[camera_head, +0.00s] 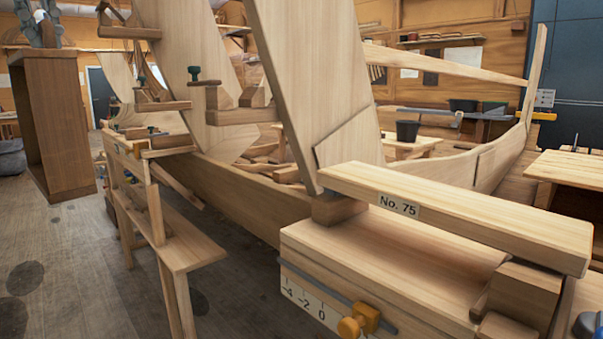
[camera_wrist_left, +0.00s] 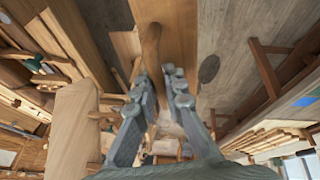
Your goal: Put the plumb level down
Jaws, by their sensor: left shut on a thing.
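My left gripper (camera_head: 42,25) shows at the top left edge of the head view, in grey-blue, cut by the frame. In the left wrist view its two fingers (camera_wrist_left: 159,80) close around a narrow brown wooden piece, which I take as the plumb level (camera_wrist_left: 151,48). This piece runs on past the fingertips; its full shape is hidden. In the head view a tall brown box-like wooden thing (camera_head: 65,130) stands out directly below the gripper; I cannot tell whether it is part of what is held. My right gripper is not in view.
A wooden block with a "No. 75" bar (camera_head: 450,215) and a scale fills the right foreground. The planked hull (camera_head: 250,200) and tall boards stand in the middle. A narrow bench (camera_head: 190,245) is at left. The floor (camera_head: 70,270) is clear at lower left.

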